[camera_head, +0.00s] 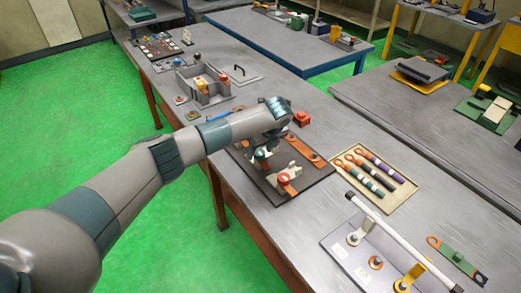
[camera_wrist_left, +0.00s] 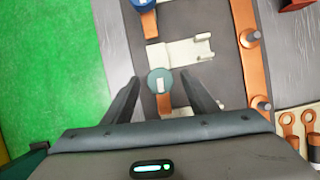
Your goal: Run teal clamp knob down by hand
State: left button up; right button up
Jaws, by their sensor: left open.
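The teal clamp knob (camera_wrist_left: 160,80) shows in the left wrist view as a round top with a pale bar. It sits over an orange strip, between the fingers of my left gripper (camera_wrist_left: 162,78). The fingers are open on either side of it, with visible gaps. In the head view my left wrist reaches over the dark fixture plate (camera_head: 258,178), and my left gripper (camera_head: 264,150) is partly hidden beneath it. The knob cannot be made out clearly there. My right gripper is in neither view.
A blue knob (camera_wrist_left: 142,3) stands farther up the plate, and a pale metal bracket (camera_wrist_left: 182,49) lies between. An orange bar with posts (camera_wrist_left: 254,60) runs along the right. A beige tray (camera_head: 396,199) of cables lies beside the plate. A grey-walled box (camera_head: 205,97) stands behind.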

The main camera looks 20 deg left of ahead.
pick_arm(q)
jog(key=c, duration=1.1)
jog(key=shift+o, duration=0.2)
